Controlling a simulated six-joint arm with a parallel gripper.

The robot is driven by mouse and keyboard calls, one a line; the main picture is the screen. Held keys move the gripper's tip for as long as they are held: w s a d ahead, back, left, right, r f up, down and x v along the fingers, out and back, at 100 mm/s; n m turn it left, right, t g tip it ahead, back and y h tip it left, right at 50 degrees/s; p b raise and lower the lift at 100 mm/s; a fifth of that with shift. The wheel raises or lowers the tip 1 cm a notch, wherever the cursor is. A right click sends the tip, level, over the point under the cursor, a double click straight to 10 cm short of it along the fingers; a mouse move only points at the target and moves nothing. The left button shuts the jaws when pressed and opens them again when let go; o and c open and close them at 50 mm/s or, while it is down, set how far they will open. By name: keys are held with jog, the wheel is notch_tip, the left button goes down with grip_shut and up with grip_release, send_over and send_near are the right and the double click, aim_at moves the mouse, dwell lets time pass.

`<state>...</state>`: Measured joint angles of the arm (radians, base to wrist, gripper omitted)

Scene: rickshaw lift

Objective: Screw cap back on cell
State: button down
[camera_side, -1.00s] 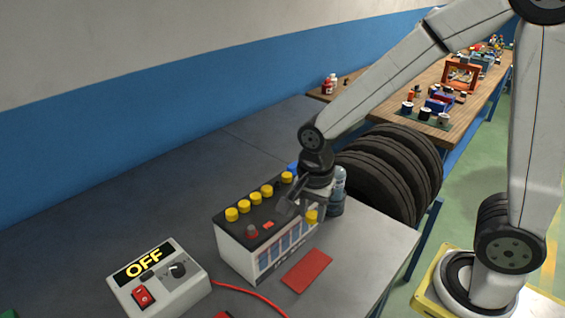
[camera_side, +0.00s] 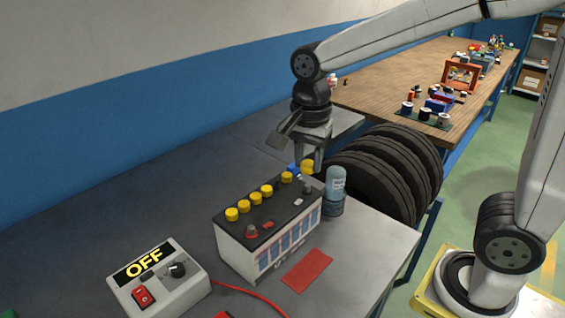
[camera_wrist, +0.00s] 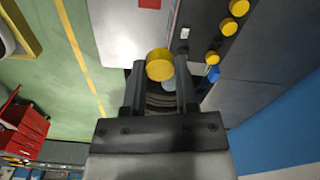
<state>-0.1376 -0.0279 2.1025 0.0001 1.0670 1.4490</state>
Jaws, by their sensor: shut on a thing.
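My gripper (camera_side: 308,165) is shut on a yellow cap (camera_side: 307,167) and holds it above the far right end of the battery (camera_side: 238,250). In the wrist view the cap (camera_wrist: 160,65) sits between the two fingertips. The battery has a white body and a black top. A row of yellow caps (camera_side: 255,198) stands along its rear edge. I cannot make out clearly which cell opening is bare.
A clear bottle (camera_side: 336,183) stands close to the battery's right end. A box marked OFF (camera_side: 158,280) and a red cable (camera_side: 250,293) are at front left. A red card (camera_side: 307,270) lies before the battery. The rear left table is clear.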

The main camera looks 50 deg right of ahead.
jog(key=w+d, duration=0.4)
jog(key=w, duration=0.7)
send_over(277, 184)
jog(key=shift+f, duration=2.7)
jog(key=shift+f, duration=0.2)
jog(key=shift+f, duration=2.5)
jog(key=shift+f, duration=1.3)
jog(key=shift+c, duration=1.5)
grip_release()
